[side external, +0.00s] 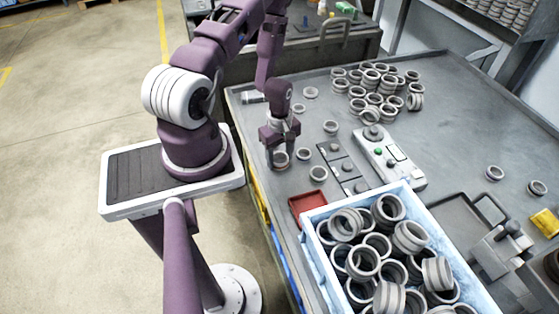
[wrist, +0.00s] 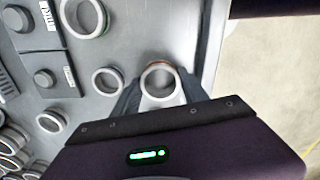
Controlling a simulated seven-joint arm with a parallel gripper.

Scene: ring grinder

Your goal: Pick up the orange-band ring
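The orange-band ring (wrist: 160,84) shows a thin orange edge at its far side in the wrist view. It stands between the two fingers of my gripper (wrist: 160,92), one finger close on each side. In the side view the ring (side external: 281,160) is low at the table's left part, under my gripper (side external: 280,157), with the fingers around it. The ring appears to be on or very near the table top. Whether the fingers press on it or leave a small gap is not clear.
Other rings lie close by, including a plain one (wrist: 107,81) and one with a green edge (wrist: 84,18). A red tray (side external: 308,204), a blue crate (side external: 307,262) full of rings and a control box (side external: 405,169) stand nearby. Many rings are heaped at the back.

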